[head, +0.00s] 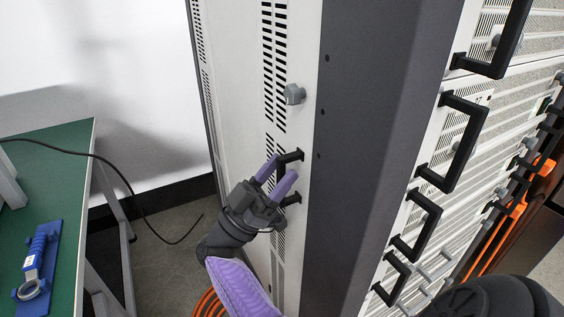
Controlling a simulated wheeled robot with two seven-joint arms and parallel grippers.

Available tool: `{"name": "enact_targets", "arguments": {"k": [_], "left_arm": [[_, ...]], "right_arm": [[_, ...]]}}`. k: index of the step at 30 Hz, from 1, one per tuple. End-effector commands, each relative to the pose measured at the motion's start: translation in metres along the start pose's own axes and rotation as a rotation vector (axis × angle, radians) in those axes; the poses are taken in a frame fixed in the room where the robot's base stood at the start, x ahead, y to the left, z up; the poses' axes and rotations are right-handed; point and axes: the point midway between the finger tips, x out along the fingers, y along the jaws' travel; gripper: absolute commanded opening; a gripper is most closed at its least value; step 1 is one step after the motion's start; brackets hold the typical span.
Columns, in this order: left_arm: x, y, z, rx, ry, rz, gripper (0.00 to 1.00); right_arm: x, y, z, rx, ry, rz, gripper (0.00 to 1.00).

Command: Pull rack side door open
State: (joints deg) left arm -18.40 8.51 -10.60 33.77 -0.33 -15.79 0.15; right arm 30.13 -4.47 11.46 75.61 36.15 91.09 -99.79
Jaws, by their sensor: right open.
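The rack side door (240,110) is a tall white panel with vertical rows of black slots. It looks flush with the dark grey corner post of the rack. Its black bracket handle (292,157) sticks out near the door's right edge, with its lower end just below. My right gripper (281,171) is at the handle, with its two purple fingers apart and pointing up at it. The fingers and gripper body hide the middle of the handle, so I cannot tell whether they touch it. My left gripper is not in view.
A grey knob (294,94) sticks out of the door above the handle. The dark grey corner post (365,130) and rack front with black handles (463,140) stand at right. A green table (60,180) with a blue tool (38,262) and a black cable is at left.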

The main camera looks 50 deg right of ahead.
Motion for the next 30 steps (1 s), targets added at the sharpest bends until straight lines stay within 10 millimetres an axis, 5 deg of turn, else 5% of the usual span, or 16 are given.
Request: {"name": "enact_targets", "arguments": {"k": [11,19,30], "left_arm": [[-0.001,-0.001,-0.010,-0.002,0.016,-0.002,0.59],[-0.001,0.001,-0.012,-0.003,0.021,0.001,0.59],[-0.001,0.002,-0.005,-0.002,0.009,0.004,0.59]], "right_arm": [[0.008,0.000,0.001,0.000,0.000,-0.001,0.53],[0.008,0.000,0.000,0.001,0.000,0.000,0.00],[0.008,0.000,0.000,0.001,0.000,0.000,0.00]]}}
